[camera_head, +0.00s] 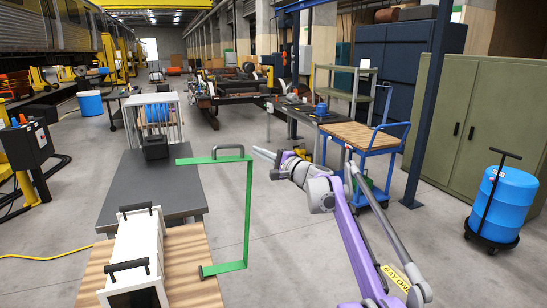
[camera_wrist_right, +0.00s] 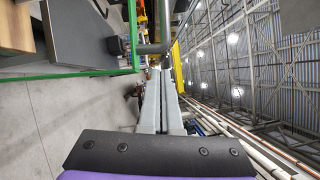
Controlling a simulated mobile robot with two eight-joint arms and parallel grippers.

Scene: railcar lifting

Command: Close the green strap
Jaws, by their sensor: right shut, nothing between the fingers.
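The green strap (camera_head: 247,205) is a flat, angular bracket. In the head view it has a long upright run, an upper arm reaching left and a short lower arm reaching left. A grey handle (camera_head: 228,149) sits on its upper arm. The strap stands out to the right of the grey table and the wooden top. My right gripper (camera_head: 256,152) is shut and empty, its fingertips pointing left just right of the handle. In the right wrist view the strap (camera_wrist_right: 133,30) lies left of the fingers (camera_wrist_right: 160,72), near the tips; contact cannot be told. My left gripper is not in view.
A white box with black handles (camera_head: 135,250) stands on the wooden top (camera_head: 190,265). A blue cart (camera_head: 365,133) stands behind my right arm.

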